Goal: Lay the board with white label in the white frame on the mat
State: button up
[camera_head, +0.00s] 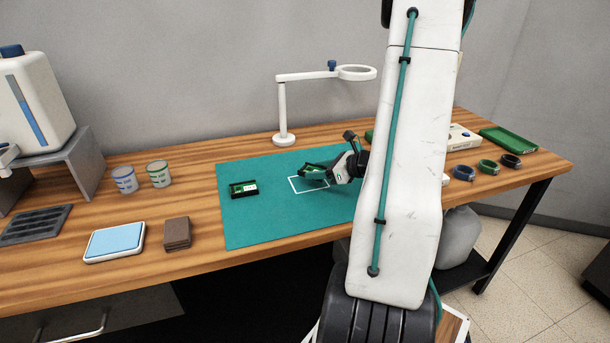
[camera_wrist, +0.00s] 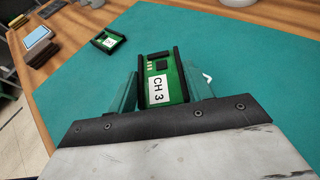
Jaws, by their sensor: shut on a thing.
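A green board with a white label reading CH 3 (camera_wrist: 158,88) is between the fingers of my gripper (camera_wrist: 163,78) in the wrist view. My gripper (camera_head: 328,173) is shut on this board (camera_head: 311,170), which looks tilted and above the mat in the head view. The white frame (camera_head: 293,187) is an outline on the teal mat (camera_head: 260,227), just below the held board. A small white piece, perhaps its corner, shows right of the fingers in the wrist view. A second green board with a white label (camera_head: 243,188) lies on the mat to the left, also in the wrist view (camera_wrist: 108,40).
A white magnifier stand (camera_head: 283,138) stands behind the mat. Two cups (camera_head: 125,180), a blue-topped pad (camera_head: 115,242) and brown blocks (camera_head: 177,232) stand left. A green tray (camera_head: 508,139) and coils (camera_head: 488,167) lie right. The mat's front is clear.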

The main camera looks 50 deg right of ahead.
aim_at(314, 184)
jog(key=shift+w, duration=0.6)
jog(key=f, duration=0.3)
jog(key=shift+w+d+f, duration=0.2)
jog(key=shift+w+d, duration=0.05)
jog(key=shift+d, duration=0.05)
jog(key=shift+w+a+f, duration=0.15)
jog(key=shift+w+a, duration=0.05)
jog(key=shift+a, duration=0.1)
jog(key=o, duration=1)
jog(key=shift+f, duration=0.1)
jog(key=shift+c, duration=0.2)
